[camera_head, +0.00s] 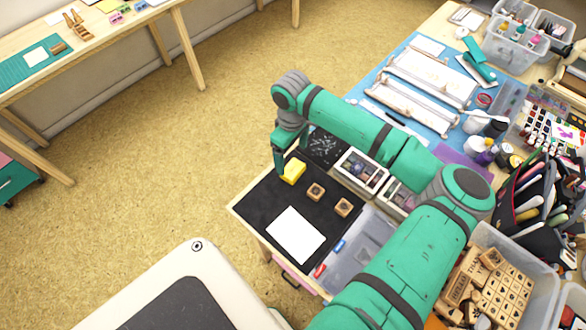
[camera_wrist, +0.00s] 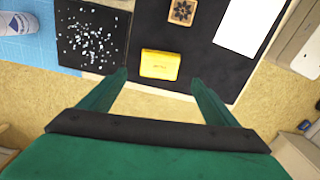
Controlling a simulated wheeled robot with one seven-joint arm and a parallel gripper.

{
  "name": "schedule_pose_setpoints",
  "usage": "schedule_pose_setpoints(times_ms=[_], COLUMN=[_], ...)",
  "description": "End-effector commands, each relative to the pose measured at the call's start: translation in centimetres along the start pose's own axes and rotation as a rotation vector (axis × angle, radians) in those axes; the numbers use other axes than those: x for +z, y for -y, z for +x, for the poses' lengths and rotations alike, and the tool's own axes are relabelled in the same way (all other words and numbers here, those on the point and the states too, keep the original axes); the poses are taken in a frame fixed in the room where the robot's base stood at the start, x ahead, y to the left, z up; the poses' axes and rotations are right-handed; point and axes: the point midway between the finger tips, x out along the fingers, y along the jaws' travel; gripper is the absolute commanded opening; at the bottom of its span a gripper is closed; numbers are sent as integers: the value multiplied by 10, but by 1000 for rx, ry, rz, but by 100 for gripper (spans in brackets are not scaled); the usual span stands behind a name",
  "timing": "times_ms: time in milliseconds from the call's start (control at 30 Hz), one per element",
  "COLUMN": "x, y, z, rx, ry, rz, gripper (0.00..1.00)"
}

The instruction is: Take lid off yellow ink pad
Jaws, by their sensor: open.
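The yellow ink pad (camera_head: 293,170) lies on the black mat near the table's left edge in the head view. In the wrist view the yellow ink pad (camera_wrist: 160,64) shows as a small yellow block with its top in view, and I cannot tell lid from base. My gripper (camera_wrist: 157,78) is open and empty, its two green fingers spread apart, with the pad ahead of and between the fingertips. In the head view my gripper (camera_head: 279,160) points down just left of the pad. I see no clear contact with it.
Two wooden stamps (camera_head: 315,191) and a white sheet (camera_head: 297,234) lie on the black mat (camera_head: 262,208). A black speckled square (camera_head: 322,146) and a box of ink pads (camera_head: 362,171) stand behind. A clear plastic bin (camera_head: 357,245) is to the right. Floor is open at left.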

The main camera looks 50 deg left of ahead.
Motion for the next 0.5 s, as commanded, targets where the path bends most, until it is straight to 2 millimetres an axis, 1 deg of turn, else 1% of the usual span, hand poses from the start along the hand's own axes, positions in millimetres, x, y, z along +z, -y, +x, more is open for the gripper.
schedule_pose_setpoints(times_ms=[33, 267, 500], x=[0, 1, 4], y=[0, 0, -1], z=[6, 20, 53], rx=[0, 0, -1], ry=[0, -1, 0], rz=[0, 0, 0], gripper=[83, 83, 83])
